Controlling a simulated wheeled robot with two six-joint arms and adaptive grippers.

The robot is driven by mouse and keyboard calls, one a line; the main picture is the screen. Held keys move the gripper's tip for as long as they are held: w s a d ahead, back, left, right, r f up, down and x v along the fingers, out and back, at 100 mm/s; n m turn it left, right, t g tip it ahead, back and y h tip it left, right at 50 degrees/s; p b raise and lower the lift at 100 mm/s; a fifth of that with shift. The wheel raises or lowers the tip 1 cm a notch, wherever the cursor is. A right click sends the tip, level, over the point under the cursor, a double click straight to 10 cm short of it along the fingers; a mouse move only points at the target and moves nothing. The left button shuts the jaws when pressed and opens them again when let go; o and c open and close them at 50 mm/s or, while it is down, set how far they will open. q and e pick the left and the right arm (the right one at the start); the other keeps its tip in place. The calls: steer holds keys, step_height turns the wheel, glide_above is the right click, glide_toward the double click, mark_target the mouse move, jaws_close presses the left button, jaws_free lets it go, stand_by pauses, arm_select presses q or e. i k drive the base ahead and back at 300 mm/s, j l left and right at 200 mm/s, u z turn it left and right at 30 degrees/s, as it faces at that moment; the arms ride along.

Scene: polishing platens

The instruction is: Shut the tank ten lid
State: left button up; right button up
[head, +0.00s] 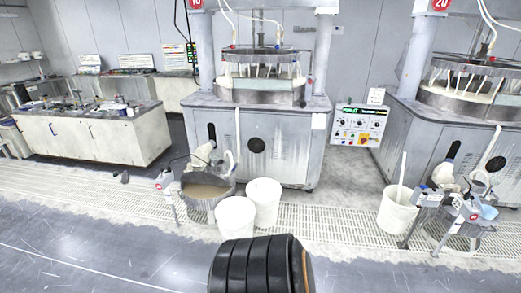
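A red sign reading 10 (196,4) is at the top of the left polishing machine (284,150). In front of that machine's base, a round metal tank (203,203) stands on the floor grating. A flat brownish surface shows across its top, looking like liquid in an open tank. Pale fittings and a grey post stand around its rim. I cannot clearly make out a separate lid. Neither of my grippers is in view.
Two white buckets, one nearer (235,219) and one behind (264,203), stand close right of the tank. Another white bucket (397,212) stands before the right machine, marked 20 (441,4). A cluttered workbench (92,137) is at left. The grey floor (90,240) in front is clear.

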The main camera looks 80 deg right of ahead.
mark_target(204, 178)
steer(key=z, duration=2.15)
steer(key=i, duration=0.1)
